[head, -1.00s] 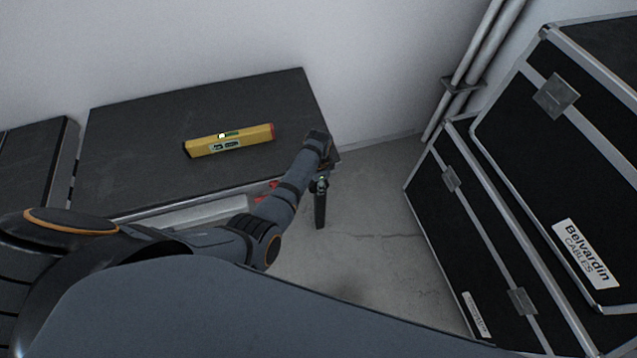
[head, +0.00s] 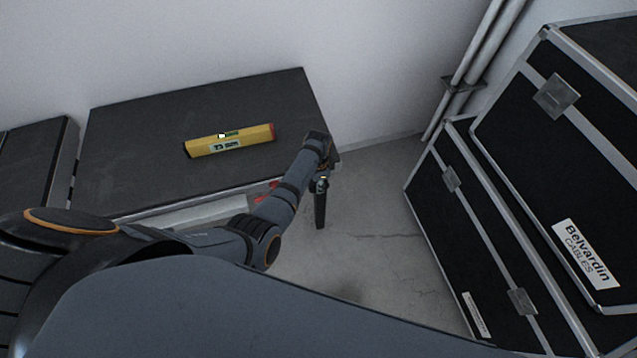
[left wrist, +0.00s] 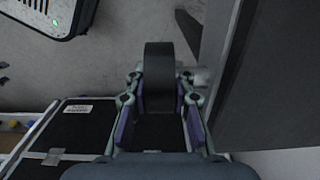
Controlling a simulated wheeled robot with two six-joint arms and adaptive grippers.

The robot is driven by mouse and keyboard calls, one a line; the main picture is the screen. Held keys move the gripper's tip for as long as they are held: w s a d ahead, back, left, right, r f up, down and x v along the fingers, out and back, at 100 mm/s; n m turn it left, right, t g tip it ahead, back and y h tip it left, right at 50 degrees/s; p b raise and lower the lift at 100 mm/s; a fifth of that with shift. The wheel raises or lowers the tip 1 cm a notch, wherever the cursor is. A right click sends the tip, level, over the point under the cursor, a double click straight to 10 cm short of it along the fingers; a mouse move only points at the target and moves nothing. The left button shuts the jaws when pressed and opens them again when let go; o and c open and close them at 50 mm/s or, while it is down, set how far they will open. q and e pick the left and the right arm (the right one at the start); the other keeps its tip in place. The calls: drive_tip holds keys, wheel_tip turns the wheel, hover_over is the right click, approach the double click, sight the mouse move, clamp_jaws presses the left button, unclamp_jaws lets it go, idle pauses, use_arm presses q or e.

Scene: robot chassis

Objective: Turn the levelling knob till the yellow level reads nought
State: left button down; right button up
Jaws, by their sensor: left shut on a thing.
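The yellow level (head: 250,137) lies on the dark table top (head: 135,130). The knob is beside the table's edge. I cannot see it clearly in the head view. My right gripper is not in view.
Black cases with metal edges (head: 435,225) stand on the right. Pipes (head: 470,75) run up the wall behind them. Another dark surface (head: 30,160) is at the far left. Bare concrete floor (head: 385,215) lies between table and cases.

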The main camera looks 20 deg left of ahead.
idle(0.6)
use_arm(q)
drive_tip(key=c, duration=1.1)
unclamp_jaws()
drive_tip(key=shift+c, duration=0.2)
wheel_tip(320, 180, up, 12)
